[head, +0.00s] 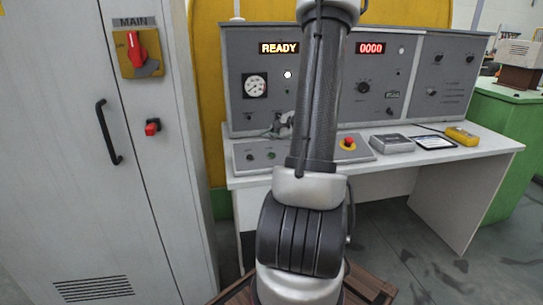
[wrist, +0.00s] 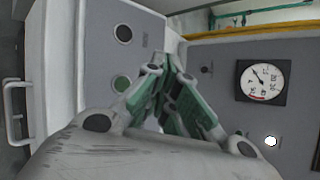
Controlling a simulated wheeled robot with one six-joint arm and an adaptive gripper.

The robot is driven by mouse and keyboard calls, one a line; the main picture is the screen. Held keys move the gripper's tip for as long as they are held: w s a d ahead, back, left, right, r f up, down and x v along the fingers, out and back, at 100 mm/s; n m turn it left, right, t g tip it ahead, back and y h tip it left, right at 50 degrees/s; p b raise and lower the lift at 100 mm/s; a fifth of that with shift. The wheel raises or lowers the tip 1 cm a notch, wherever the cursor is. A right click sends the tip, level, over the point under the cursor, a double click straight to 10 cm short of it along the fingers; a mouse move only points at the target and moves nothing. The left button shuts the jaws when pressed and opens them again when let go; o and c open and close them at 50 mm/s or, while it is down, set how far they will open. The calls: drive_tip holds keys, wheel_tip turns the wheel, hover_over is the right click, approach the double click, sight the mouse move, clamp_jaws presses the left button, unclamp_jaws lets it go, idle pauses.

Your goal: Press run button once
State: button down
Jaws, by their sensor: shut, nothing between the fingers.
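A green button (head: 271,155) sits on the low sloped desk panel, beside a darker button (head: 250,157). In the wrist view the green button (wrist: 122,84) and the dark button (wrist: 123,33) show on the grey plate; their labels are too small to read, so I cannot tell for certain which is the run button. My gripper (wrist: 168,62) is shut and empty, its tips apart from the green button in the picture; whether they touch the panel is unclear. In the head view my gripper (head: 281,124) is small, above the panel and partly hidden by my arm.
A red emergency stop (head: 348,143) sits right of my arm. A grey box (head: 392,144) and a yellow device (head: 461,136) lie farther right. A cabinet (head: 75,160) stands left.

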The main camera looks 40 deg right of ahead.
sight(272, 155)
drive_tip(key=shift+w+d+f, duration=0.15)
drive_tip(key=shift+w+f, duration=0.1)
drive_tip(key=shift+f, duration=0.7)
drive_tip(key=shift+w+d+f, duration=0.1)
drive_tip(key=shift+w+f, duration=0.1)
drive_tip(key=shift+f, duration=0.75)
drive_tip(key=shift+w+d+f, duration=0.15)
drive_tip(key=shift+w+f, duration=0.1)
drive_tip(key=shift+f, duration=0.7)
drive_tip(key=shift+f, duration=0.15)
drive_tip(key=shift+w+f, duration=0.1)
drive_tip(key=shift+f, duration=0.1)
